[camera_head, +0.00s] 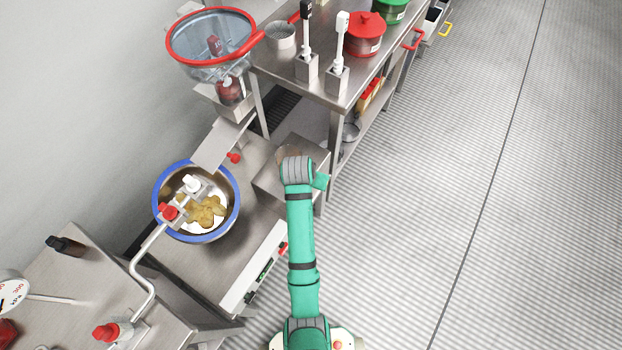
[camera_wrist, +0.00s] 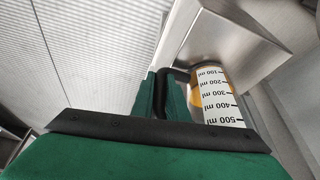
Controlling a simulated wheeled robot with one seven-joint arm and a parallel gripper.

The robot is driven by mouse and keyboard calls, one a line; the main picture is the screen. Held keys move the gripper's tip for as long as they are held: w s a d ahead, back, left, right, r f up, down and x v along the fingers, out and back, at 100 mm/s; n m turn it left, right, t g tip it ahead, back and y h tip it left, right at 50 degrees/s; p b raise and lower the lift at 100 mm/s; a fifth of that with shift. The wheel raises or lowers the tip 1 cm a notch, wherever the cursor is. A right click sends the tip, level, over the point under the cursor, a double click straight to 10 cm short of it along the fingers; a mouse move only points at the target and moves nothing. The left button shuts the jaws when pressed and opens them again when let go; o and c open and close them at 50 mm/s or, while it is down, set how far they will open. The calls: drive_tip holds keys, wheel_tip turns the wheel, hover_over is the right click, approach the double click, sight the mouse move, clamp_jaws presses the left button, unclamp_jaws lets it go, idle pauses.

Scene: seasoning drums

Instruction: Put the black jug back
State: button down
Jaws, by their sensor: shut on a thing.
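In the wrist view a measuring jug (camera_wrist: 217,105) with a black handle (camera_wrist: 165,95) shows a white millilitre scale and an amber colour beside it. My gripper (camera_wrist: 160,88) is shut on the black handle, with a green finger on each side. The jug's scale reads upside down in this view, and its top lies towards the picture's lower part. In the head view my green arm reaches to the steel box (camera_head: 268,185) between bench and shelf table. The jug and my fingertips are hidden there.
A blue-rimmed bowl (camera_head: 236,208) with brown pieces stands left of my arm. A steel table (camera_head: 277,68) behind holds black-topped and white-topped tools in stands, a red pot (camera_head: 364,38) and a green pot (camera_head: 391,10). A red-rimmed clear drum (camera_head: 190,57) stands left. The floor right is clear.

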drive_tip(key=shift+f, duration=0.1)
drive_tip(key=c, duration=1.7)
unclamp_jaws()
drive_tip(key=shift+c, duration=0.2)
